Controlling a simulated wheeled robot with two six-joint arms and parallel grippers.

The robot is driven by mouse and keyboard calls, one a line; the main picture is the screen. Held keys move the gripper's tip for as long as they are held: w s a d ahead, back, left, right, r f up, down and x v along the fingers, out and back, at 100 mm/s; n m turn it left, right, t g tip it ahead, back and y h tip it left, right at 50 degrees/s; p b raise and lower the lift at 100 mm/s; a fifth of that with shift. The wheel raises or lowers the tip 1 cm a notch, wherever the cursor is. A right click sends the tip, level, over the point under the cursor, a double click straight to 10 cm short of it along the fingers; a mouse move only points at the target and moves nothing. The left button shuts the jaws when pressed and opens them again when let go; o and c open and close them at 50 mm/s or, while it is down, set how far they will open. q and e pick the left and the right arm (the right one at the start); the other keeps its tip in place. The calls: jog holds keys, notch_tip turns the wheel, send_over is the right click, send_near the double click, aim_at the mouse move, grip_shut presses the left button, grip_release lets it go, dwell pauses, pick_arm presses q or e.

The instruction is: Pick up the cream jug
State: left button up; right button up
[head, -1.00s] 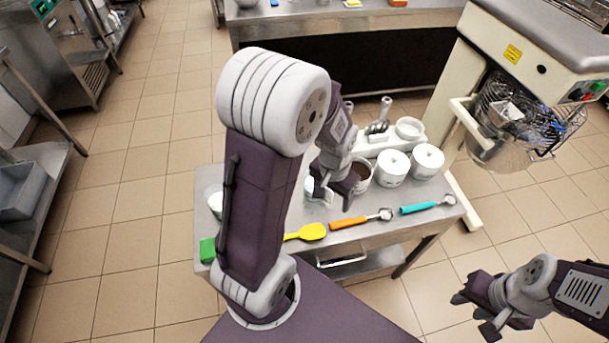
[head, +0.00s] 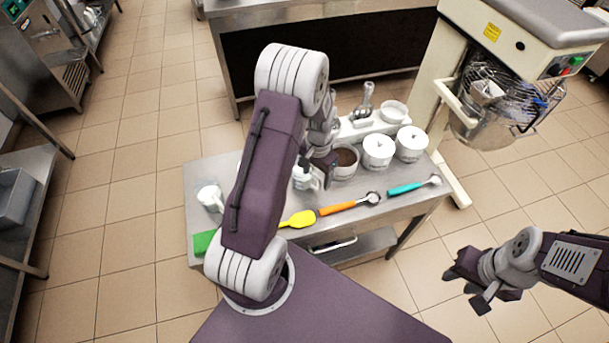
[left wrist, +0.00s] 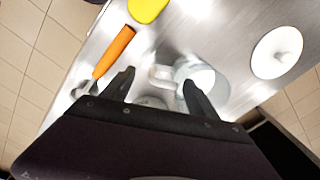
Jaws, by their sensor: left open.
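A small pale jug with a handle and white inside, which I take as the cream jug (head: 302,179), stands on the steel table beside my left gripper (head: 322,168). In the left wrist view the jug (left wrist: 196,72) is just ahead of the fingers, with its handle roughly between the two fingertips. My left gripper (left wrist: 158,78) is open and holds nothing; contact with the jug cannot be told. My left arm hides part of the table in the head view. My right gripper (head: 469,286) is open and empty, off the table at the right.
A white cup (head: 210,198) stands left. A brown-filled tub (head: 345,160) and lidded white pots (head: 378,151) stand right of the jug. A yellow spatula (head: 298,219), orange scoop (head: 343,207) and teal scoop (head: 408,188) lie along the front, with a green block (head: 204,241).

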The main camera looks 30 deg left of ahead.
pick_arm(q)
jog(key=f, duration=0.5)
jog(key=shift+a+f, duration=0.1)
jog(key=shift+a, duration=0.2)
grip_shut()
